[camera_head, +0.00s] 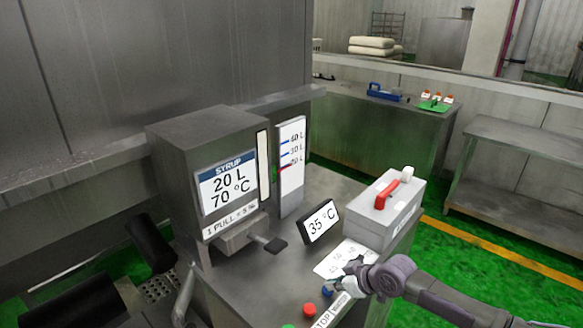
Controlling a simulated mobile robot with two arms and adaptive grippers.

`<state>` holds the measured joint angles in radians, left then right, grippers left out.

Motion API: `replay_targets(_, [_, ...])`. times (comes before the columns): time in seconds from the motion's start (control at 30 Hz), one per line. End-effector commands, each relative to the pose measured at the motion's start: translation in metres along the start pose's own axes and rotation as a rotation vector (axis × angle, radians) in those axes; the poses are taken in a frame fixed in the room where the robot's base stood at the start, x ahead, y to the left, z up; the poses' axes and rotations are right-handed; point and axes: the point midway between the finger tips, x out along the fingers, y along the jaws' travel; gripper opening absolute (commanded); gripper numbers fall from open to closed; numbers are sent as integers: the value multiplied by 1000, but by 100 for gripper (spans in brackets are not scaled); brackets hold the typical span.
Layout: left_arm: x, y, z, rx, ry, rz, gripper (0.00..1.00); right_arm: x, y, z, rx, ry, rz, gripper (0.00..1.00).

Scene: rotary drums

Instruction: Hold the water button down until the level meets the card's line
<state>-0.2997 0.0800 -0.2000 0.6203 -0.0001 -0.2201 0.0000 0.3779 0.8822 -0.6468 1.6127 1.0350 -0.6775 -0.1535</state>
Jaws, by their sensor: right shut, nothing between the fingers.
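My right gripper (337,286) comes in from the lower right. It is shut and empty, with its tips right by the blue button (327,292); whether they touch or press it I cannot tell. A red button (309,309) and a green button (288,326) sit nearer me. The syrup card (228,186) on the grey box reads 20 L, 70 °C. My left gripper is out of view.
A 35 °C display (320,221) and a grey case with a red handle (387,194) stand on the console. A dark-tipped lever (270,244) juts from the syrup box. A printed sheet (345,258) lies by my gripper. A steel table (530,150) stands at right.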

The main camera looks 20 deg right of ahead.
Motion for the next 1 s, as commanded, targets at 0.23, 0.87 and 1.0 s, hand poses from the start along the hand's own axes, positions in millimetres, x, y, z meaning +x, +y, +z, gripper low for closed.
replay_targets(0.23, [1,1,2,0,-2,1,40,-46,2,-12,-6,12,8,0])
replay_targets(0.87, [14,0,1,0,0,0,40,-110,1,-18,-3,19,6,0])
replay_targets(1.0, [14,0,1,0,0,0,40,-110,1,-18,-3,19,6,0])
